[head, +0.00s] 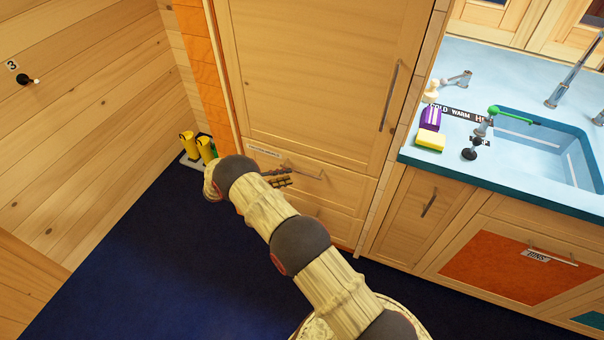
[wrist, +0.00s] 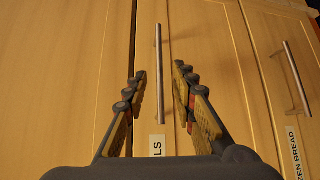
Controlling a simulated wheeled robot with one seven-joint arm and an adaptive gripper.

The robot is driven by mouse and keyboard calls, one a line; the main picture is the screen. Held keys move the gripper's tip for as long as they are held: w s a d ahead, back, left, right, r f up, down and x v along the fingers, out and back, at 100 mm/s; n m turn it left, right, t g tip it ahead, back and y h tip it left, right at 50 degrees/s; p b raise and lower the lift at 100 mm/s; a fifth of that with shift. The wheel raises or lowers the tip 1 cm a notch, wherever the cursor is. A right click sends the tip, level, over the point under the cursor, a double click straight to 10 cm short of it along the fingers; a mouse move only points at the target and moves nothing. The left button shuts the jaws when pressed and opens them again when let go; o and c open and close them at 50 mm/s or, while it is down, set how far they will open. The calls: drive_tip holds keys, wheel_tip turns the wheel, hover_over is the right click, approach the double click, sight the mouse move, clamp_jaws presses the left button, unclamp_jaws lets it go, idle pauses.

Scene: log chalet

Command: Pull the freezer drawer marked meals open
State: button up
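The meals drawer is the upper of the low drawers in the tall wooden unit; its front (head: 335,187) looks flush with the unit. Its bar handle (head: 303,173) is partly hidden by my gripper in the head view. In the wrist view the handle (wrist: 159,75) stands upright in the picture, between my open fingers, with a gap on both sides. The label (wrist: 157,146) below it shows only "LS"; the rest is hidden. My gripper (wrist: 157,76) is open, facing the drawer front; it also shows in the head view (head: 280,177). I cannot tell how deep the fingers reach.
A drawer labelled "ZEN BREAD" (wrist: 292,150), with its own handle (wrist: 295,78), lies beside it in the wrist view. Above is a tall door with a long handle (head: 388,97). Yellow items (head: 197,147) stand left; a sink counter (head: 470,185) is right. Blue floor (head: 160,260) is clear.

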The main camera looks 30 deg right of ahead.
sight(302, 172)
drive_tip(key=d, duration=0.2)
drive_tip(key=d+b, duration=0.1)
drive_tip(key=d, duration=0.2)
drive_tip(key=s+d+f, duration=0.1)
drive_tip(key=d, duration=0.1)
drive_tip(key=shift+d+b, duration=0.2)
drive_tip(key=shift+b, duration=0.15)
drive_tip(key=shift+c, duration=0.2)
clamp_jaws()
idle(0.4)
